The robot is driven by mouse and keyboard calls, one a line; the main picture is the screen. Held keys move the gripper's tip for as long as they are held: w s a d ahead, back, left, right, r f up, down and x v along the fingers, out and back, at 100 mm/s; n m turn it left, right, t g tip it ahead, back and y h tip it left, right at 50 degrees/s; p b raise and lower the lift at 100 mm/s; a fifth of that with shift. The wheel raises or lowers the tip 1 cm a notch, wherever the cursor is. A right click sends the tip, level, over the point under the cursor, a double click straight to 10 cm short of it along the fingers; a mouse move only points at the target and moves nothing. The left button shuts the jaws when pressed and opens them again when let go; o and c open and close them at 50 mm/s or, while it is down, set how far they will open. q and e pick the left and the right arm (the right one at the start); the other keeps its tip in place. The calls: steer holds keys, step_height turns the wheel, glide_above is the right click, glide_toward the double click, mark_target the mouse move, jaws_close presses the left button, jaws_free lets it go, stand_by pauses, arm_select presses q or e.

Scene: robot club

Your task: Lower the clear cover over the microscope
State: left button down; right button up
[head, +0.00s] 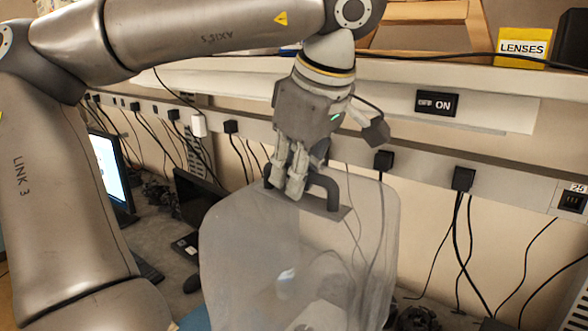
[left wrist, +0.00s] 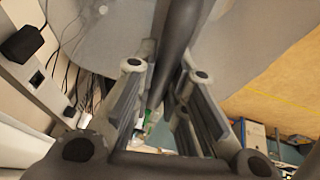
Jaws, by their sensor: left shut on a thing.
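The clear cover (head: 290,245) is a large, see-through box with rounded corners and a dark handle (head: 331,190) on top. It hangs upright from my left gripper (head: 292,184), whose fingers are shut on the handle. In the left wrist view the dark handle bar (left wrist: 176,45) runs between the fingers (left wrist: 160,70), with the pale cover (left wrist: 105,38) behind it. I cannot make out the microscope; only a faint pale shape shows through the cover. The cover's lower edge is outside the head view. My right gripper is not in view.
A monitor (head: 112,170) and a dark laptop-like screen (head: 196,205) stand on the bench to the left. Plugs and hanging cables line the wall rail behind the cover. A shelf above holds a yellow LENSES box (head: 522,48). Dark clutter (head: 415,318) lies right of the cover.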

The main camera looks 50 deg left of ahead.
mark_target(294, 204)
arm_select(q)
steer(key=shift+f+b, duration=1.55)
steer(key=shift+f, duration=0.9)
step_height(294, 204, down, 8)
steer(key=b, duration=0.6)
steer(key=shift+s, duration=0.1)
step_height(294, 204, down, 8)
steer(key=b, duration=0.5)
steer(key=shift+b, duration=0.4)
steer(key=shift+s+f, duration=0.1)
steer(key=shift+f+b, duration=2.3)
steer(key=shift+f, duration=0.6)
